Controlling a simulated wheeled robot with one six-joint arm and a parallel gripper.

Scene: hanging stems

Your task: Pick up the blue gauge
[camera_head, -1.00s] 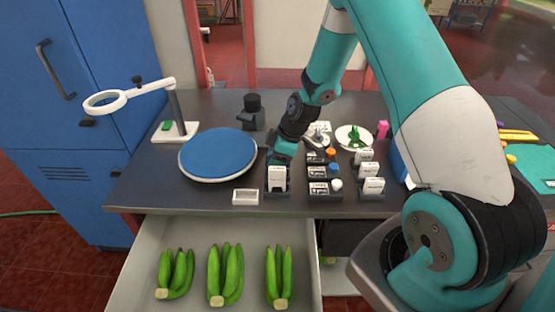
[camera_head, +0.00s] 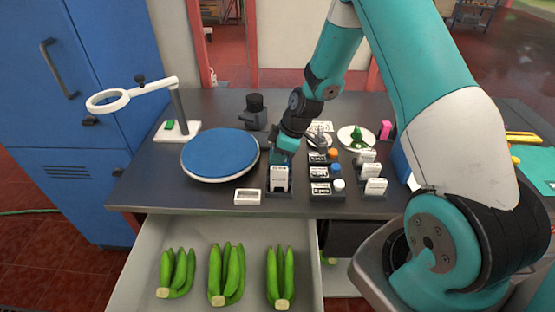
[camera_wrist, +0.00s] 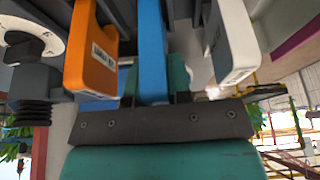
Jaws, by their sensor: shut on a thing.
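In the wrist view a blue gauge (camera_wrist: 152,45), a long flat strip, stands in the middle between the jaws of my gripper (camera_wrist: 153,90). The jaws are shut on its near end. An orange gauge (camera_wrist: 91,55) with a white label is to its left, and a white gauge (camera_wrist: 232,45) is to its right; both are outside the jaws. In the head view my gripper (camera_head: 283,155) is low over the worktop, behind a white-labelled card in a dark holder (camera_head: 279,180). The blue gauge cannot be made out there.
A round blue-topped plate (camera_head: 220,155) lies left of my gripper, with a magnifier stand (camera_head: 178,130) beyond. Small labelled holders with coloured caps (camera_head: 322,172) stand close to the right. An open drawer (camera_head: 140,275) holding green bananas (camera_head: 226,275) juts out in front.

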